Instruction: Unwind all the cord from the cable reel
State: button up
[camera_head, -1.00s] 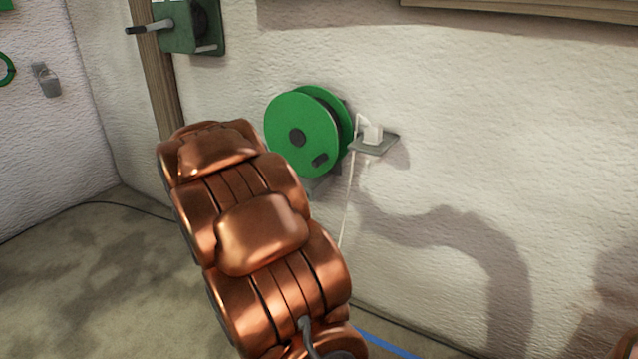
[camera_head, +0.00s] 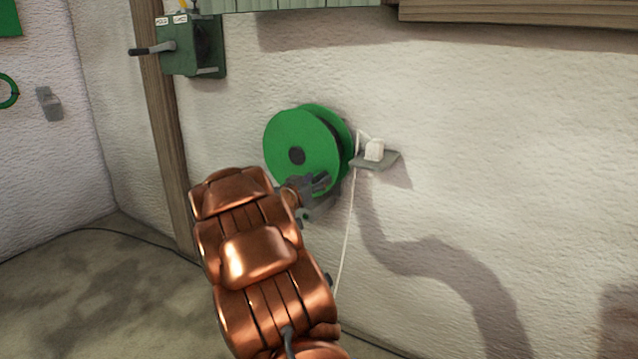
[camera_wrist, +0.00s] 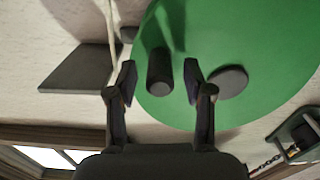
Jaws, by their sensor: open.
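The green cable reel (camera_head: 290,135) is mounted on the wall, with a dark round hub (camera_head: 297,156). A thin white cord (camera_head: 347,225) hangs down beside it on the right. In the wrist view the green reel face (camera_wrist: 270,40) fills the upper right. Its dark crank knob (camera_wrist: 160,72) sticks out between the two fingers of my gripper (camera_wrist: 160,82). My gripper is open, with a gap on each side of the knob. In the head view my gripper (camera_head: 318,184) is at the lower right of the reel face and hides the knob.
A green wall box with a crank (camera_head: 180,45) is at the upper left, beside a wooden post (camera_head: 165,130). The wall to the right is clear.

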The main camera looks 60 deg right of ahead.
jog(key=shift+d, duration=0.8)
jog(key=shift+c, duration=0.5)
grip_shut()
